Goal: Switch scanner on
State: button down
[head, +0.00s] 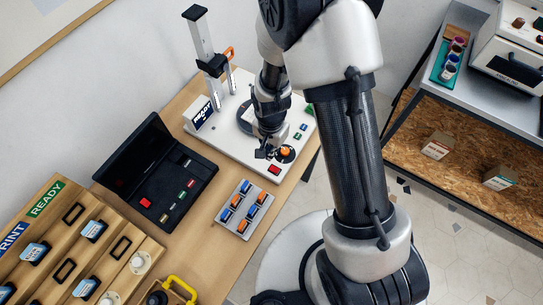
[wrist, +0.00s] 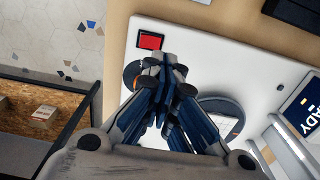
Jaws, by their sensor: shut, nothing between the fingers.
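The scanner (head: 225,142) is a white board with a tall grey post (head: 203,45) and a dark round turntable (head: 244,118). A small sign (head: 203,114) on it reads READY. A red square button (head: 274,169) sits at its front corner and also shows in the wrist view (wrist: 151,41). An orange knob on a black disc (head: 285,151) is close by, partly hidden by the fingers in the wrist view. My gripper (head: 266,153) is shut and empty over the board, beside the knob and button. In the wrist view its fingertips (wrist: 166,66) point toward the button; contact cannot be told.
Left of the scanner are an open black case (head: 170,185), a grey tray with blue and orange pieces (head: 244,209) and a wooden board with tiles (head: 70,245). A shelf with boxes (head: 439,145) stands at right. Floor lies between.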

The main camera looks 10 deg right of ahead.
jog(key=r, duration=0.2)
jog(key=r+p, duration=0.1)
jog(key=r, duration=0.3)
jog(key=shift+w+a, duration=0.25)
jog(key=shift+w, duration=0.15)
jog(key=s+d+r+n+t, duration=0.1)
jog(key=s+d+r+n, duration=0.15)
jog(key=r, duration=0.75)
jog(key=s+d+r+n+t, duration=0.15)
jog(key=d+r, duration=0.25)
jog(key=r, duration=0.5)
jog(key=s+d+r+n+t, duration=0.2)
jog(key=s+r, duration=0.6)
jog(key=s, duration=0.4)
jog(key=shift+s+d+r+n+b, duration=0.2)
jog(key=shift+d+n+b, duration=0.2)
jog(key=shift+d+n, duration=0.5)
